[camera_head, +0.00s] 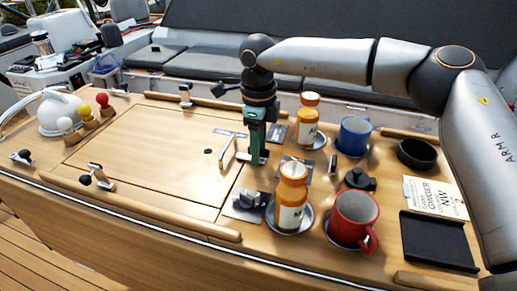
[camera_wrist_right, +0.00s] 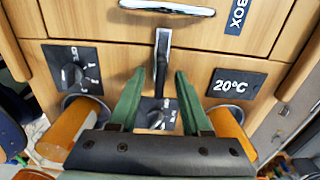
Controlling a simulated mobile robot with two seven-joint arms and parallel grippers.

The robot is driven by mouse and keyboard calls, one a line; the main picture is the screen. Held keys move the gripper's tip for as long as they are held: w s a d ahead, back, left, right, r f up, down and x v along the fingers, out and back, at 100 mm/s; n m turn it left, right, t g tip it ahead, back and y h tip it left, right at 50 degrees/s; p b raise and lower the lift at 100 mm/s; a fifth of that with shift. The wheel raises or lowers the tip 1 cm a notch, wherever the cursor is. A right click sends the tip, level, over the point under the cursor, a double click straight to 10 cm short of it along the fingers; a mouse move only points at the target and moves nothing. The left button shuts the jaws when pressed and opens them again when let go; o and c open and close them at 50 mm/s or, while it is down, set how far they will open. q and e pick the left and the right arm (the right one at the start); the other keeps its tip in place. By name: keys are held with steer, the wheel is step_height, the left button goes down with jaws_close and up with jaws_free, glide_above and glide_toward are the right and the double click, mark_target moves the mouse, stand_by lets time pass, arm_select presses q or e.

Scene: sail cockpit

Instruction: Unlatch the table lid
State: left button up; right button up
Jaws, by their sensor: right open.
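The table lid (camera_head: 150,145) is a wide flat wooden panel on the left of the table, lying closed and flush. A pale bar handle (camera_head: 228,151) stands on it near its right edge; it shows as a chrome handle in the right wrist view (camera_wrist_right: 167,7). My right gripper (camera_head: 257,158) points down at the right edge of the lid. In the right wrist view its green fingers (camera_wrist_right: 160,78) are open on both sides of a dark and metallic latch lever (camera_wrist_right: 162,58). Contact with the lever cannot be told. My left gripper is not in view.
Dial plates (camera_head: 245,203) flank the gripper. Two orange bottles (camera_head: 291,197) (camera_head: 308,120), a red mug (camera_head: 353,219) and a blue mug (camera_head: 355,135) stand close on the right. A black bowl (camera_head: 417,153) and black tray (camera_head: 438,241) lie farther right. The lid's top is mostly clear.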

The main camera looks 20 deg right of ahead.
steer(key=shift+f, duration=0.4)
steer(key=shift+c, duration=0.3)
jaws_close()
